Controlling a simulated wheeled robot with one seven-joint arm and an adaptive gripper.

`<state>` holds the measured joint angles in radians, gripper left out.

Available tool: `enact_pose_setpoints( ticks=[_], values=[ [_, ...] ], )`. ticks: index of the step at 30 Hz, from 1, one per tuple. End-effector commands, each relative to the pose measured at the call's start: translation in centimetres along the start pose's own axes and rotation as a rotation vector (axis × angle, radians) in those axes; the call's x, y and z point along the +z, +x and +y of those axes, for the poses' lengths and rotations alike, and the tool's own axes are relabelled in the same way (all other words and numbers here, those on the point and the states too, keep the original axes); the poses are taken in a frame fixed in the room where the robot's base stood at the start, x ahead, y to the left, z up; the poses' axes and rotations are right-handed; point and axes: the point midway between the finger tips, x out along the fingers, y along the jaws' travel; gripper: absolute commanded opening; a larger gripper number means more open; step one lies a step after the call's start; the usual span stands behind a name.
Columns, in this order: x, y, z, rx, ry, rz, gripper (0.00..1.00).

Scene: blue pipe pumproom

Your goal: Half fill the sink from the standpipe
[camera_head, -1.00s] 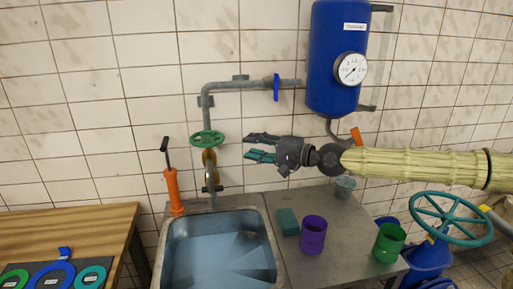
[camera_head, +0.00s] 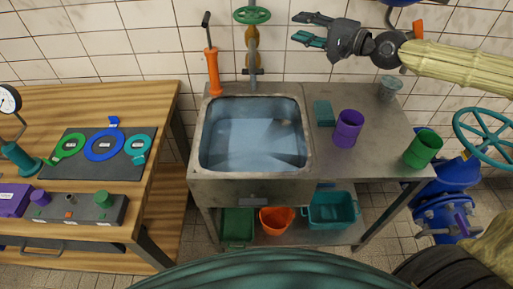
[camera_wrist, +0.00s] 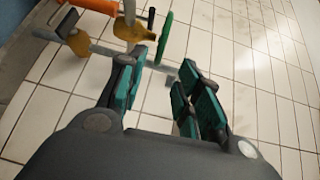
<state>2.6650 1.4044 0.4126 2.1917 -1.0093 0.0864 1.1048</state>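The metal sink (camera_head: 206,133) is in the middle of the head view. A bluish, glossy surface like water (camera_head: 255,135) fills its basin floor; its depth is hard to judge. The standpipe (camera_head: 253,72) rises behind the sink, with a brass valve body (camera_head: 252,38) and a green handwheel (camera_head: 252,15). Its upper pipe is cut off in the head view. My gripper (camera_head: 297,27) is open and empty, right of the handwheel and apart from it. In the wrist view, the handwheel (camera_wrist: 165,38) shows edge-on beyond my open fingers (camera_wrist: 160,75).
An orange hand pump (camera_head: 213,72) stands left of the standpipe. A teal sponge-like block (camera_head: 323,113), purple cup (camera_head: 348,128), green cup (camera_head: 423,148) and grey bucket (camera_head: 390,88) stand on the counter. A wooden bench (camera_head: 160,100) is left. Bins sit below.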

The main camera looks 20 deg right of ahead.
Motion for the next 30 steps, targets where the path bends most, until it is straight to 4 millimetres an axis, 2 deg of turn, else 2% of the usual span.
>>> enact_pose_setpoints(
  ticks=[16, 24, 30],
  values=[
    [-0.3, 0.1, 0.3, 0.016, 0.000, 0.001, 0.33],
    [-1.9, 0.7, 2.9, 0.147, -0.002, -0.039, 0.33],
    [-2.2, 1.1, 4.2, 0.211, -0.001, -0.130, 0.33]
  ],
)
